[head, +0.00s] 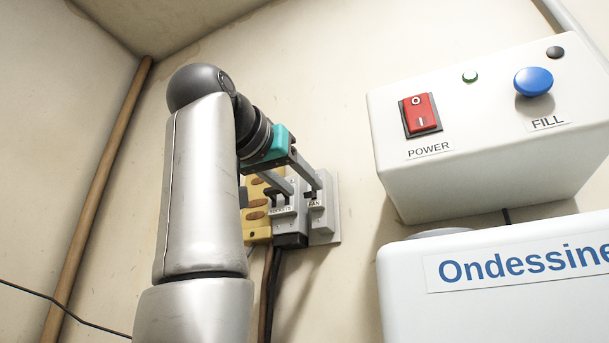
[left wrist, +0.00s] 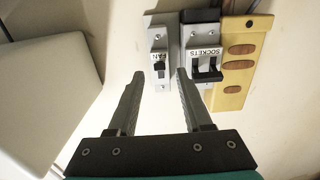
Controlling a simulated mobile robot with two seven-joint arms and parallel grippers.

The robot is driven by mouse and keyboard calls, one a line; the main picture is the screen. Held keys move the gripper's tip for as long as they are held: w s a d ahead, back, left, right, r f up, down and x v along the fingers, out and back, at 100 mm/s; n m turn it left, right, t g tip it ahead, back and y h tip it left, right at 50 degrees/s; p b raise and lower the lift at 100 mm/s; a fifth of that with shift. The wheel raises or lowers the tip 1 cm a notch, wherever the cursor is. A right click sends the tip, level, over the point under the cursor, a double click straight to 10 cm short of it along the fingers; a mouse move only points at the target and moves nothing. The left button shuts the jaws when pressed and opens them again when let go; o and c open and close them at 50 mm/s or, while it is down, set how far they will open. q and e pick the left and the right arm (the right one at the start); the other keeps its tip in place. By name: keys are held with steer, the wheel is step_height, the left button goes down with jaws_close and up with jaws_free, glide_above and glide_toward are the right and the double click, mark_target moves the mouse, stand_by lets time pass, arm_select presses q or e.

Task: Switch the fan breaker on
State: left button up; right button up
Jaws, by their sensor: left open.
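The fan breaker (head: 319,222) is a narrow grey unit on the wall, labelled FAN, with a small dark lever. In the left wrist view the fan breaker (left wrist: 158,38) appears upside down, its dark lever (left wrist: 160,69) showing between my fingertips. I cannot tell which way the lever is set. My left gripper (head: 305,188) is open and empty, with its fingers pointing at the breaker. In the left wrist view my left gripper (left wrist: 160,74) has one fingertip on each side of the lever; contact cannot be told. My right gripper is not in view.
The sockets breaker (left wrist: 203,45), with a wider black handle, sits right beside the fan breaker. A yellow plate (left wrist: 238,68) is beyond it. A white control box (head: 480,130) with a red power switch (head: 421,114) and blue fill button (head: 533,81) stands to the right.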

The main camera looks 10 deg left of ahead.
mark_target(309, 195)
arm_select(q)
steer(key=shift+p+x, duration=0.4)
steer(key=shift+x, duration=0.9)
steer(key=shift+c, duration=0.2)
jaws_close()
